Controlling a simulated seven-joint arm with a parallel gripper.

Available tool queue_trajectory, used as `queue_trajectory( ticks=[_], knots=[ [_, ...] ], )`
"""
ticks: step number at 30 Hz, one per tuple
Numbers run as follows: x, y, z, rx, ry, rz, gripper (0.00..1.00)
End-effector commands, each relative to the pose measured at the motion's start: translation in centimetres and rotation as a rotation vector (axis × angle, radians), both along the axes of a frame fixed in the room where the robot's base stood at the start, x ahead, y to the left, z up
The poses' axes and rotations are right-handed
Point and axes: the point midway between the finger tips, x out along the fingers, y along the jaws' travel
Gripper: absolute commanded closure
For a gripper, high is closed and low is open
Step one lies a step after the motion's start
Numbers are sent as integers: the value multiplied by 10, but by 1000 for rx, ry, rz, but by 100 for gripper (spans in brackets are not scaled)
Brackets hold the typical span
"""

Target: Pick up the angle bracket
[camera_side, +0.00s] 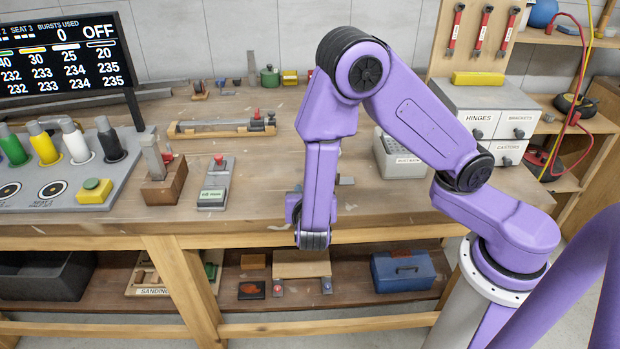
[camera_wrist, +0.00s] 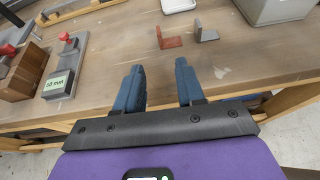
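Two small L-shaped angle brackets stand on the wooden bench in the wrist view. One is a rusty reddish-brown bracket (camera_wrist: 169,41), and the other is a grey bracket (camera_wrist: 206,33) just to its right, apart from it. My gripper (camera_wrist: 158,68) is open and empty, its two blue fingers well apart. It is short of the brackets, near the bench's front edge. The rusty bracket lies roughly ahead of the gap between the fingers. In the side view my arm hides the fingers and most of the bracket area; a small grey piece shows right of the forearm.
A grey lidded box (camera_side: 400,155) stands right of the brackets. A white dish (camera_wrist: 179,5) lies behind them. Left are a brown block (camera_side: 165,182) and a grey block with a red knob (camera_side: 216,182). Bare bench lies between my fingers and the brackets.

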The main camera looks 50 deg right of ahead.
Motion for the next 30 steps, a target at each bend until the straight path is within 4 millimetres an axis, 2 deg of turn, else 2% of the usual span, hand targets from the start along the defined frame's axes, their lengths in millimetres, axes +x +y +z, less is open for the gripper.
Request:
queue_trajectory(
  ticks=[5,21,30],
  knots=[
    [10,-7,-7,-18,3,16,62],
    [71,-70,-44,-14,3,14,62],
    [83,-84,-53,-14,3,15,62]
  ],
)
